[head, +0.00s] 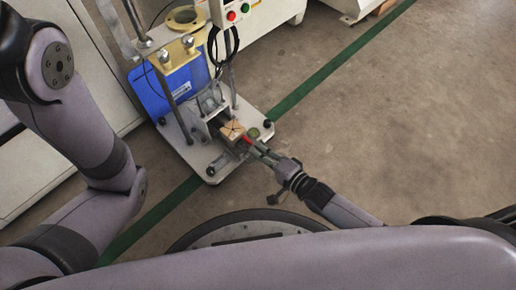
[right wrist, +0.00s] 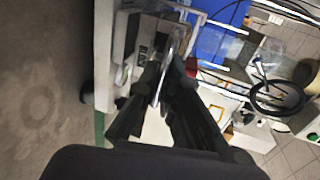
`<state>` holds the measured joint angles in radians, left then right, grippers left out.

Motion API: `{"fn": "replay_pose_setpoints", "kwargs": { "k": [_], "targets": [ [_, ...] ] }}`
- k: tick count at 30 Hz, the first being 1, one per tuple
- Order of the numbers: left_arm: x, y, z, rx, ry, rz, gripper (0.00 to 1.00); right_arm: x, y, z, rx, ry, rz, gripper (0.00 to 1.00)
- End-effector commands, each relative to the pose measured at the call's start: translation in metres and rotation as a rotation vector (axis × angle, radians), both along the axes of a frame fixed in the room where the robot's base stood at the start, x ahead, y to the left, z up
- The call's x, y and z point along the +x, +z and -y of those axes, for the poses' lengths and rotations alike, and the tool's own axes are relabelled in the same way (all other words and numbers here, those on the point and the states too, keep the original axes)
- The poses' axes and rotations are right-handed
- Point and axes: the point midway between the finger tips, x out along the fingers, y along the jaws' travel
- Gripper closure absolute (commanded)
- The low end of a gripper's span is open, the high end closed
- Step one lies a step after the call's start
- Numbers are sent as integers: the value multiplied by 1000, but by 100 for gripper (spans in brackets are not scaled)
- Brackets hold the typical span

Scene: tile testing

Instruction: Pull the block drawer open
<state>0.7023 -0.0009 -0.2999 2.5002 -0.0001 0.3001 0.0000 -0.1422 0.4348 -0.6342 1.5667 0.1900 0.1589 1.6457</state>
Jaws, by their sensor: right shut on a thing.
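The block drawer (head: 232,130) is at the front of the testing machine in the head view, with a tan wooden block (head: 231,128) in it. My right gripper (head: 251,143) reaches in from the lower right and meets the drawer's front end. In the right wrist view, its dark fingers (right wrist: 167,82) are closed around a thin, shiny metal part (right wrist: 166,68), which looks like the drawer handle. The fingers hide much of this part. A red piece (right wrist: 191,67) shows beside the fingertips. My left arm shows at the left of the head view, but its gripper does not.
The machine's pale base plate (head: 200,160) stands on the floor, with a blue panel (head: 150,95) behind the drawer. A control box with buttons (head: 232,10) is above. A green floor line (head: 310,85) runs past. The concrete floor (head: 400,120) at right is clear.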

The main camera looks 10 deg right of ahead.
Motion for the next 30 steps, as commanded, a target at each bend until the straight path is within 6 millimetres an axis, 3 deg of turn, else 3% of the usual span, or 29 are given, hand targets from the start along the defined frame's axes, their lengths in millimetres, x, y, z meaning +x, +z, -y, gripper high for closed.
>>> {"fn": "replay_pose_setpoints", "kwargs": {
  "k": [5, 16, 30],
  "targets": [
    [0, 0, 0, 0, 0, -2, 60, 0, -1, 0, -2, 0, -2, 85],
    [3, -1, 0, 1, 1, -8, 60, -4, 0, 3, -2, 0, -2, 85],
    [1, -1, 0, 1, 1, -3, 60, -56, 13, 39, -1, 1, -5, 85]
  ]
}}
